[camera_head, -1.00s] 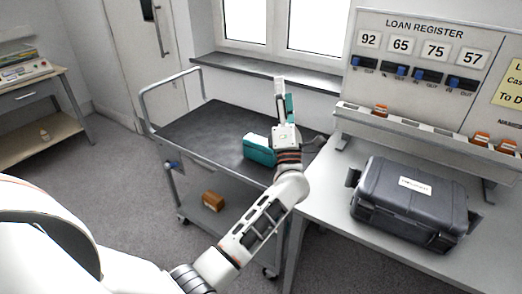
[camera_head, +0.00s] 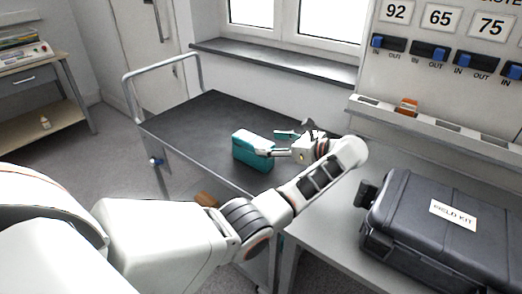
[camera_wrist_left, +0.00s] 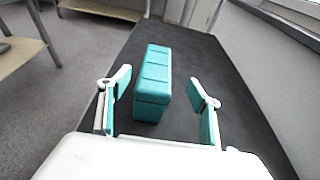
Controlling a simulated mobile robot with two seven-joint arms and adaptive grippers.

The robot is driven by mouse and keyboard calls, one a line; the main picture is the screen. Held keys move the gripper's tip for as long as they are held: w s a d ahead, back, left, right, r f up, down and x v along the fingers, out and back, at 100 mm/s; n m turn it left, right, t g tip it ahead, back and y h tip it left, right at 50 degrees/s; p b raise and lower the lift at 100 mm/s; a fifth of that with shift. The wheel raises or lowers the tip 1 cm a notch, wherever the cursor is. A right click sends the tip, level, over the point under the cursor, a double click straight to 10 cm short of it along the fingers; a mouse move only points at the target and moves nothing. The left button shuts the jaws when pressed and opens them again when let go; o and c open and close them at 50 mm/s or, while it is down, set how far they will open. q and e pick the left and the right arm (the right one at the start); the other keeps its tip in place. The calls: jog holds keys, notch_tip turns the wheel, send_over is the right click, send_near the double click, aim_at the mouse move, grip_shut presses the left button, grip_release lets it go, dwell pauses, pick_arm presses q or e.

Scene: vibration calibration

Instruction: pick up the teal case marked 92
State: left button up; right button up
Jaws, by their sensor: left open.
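The teal case (camera_head: 252,151) stands on the dark top of the trolley. No number on it can be read. My left gripper (camera_head: 280,143) is open and points left toward the case, with its fingers close to the case's right end. In the left wrist view, the case (camera_wrist_left: 153,82) lies ahead, between the lines of the two teal-padded fingers of my left gripper (camera_wrist_left: 161,97), with its near end about level with the fingertips. I cannot tell whether a finger touches it. My right gripper does not show.
The trolley (camera_head: 197,115) has free room on its dark top. A grey table to the right holds a black field kit case (camera_head: 437,236). Behind it is a loan register board (camera_head: 445,55) with numbers and sliders. An orange-brown item (camera_head: 408,106) sits on the board's ledge.

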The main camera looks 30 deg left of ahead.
aim_at(253, 138)
pick_arm(q)
jog(key=x, duration=0.2)
jog(key=shift+s+a, duration=0.25)
jog(key=shift+a, duration=0.2)
jog(key=x, duration=0.4)
jog(key=shift+s+a+f, duration=0.1)
jog(key=shift+f, duration=0.1)
jog(key=shift+a+f, duration=0.1)
jog(key=shift+a, duration=0.1)
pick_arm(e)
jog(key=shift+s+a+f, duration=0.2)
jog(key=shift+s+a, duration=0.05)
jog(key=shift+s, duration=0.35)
pick_arm(q)
jog(key=shift+c, duration=0.3)
jog(key=c, duration=1.3)
jog(key=shift+c, duration=1.1)
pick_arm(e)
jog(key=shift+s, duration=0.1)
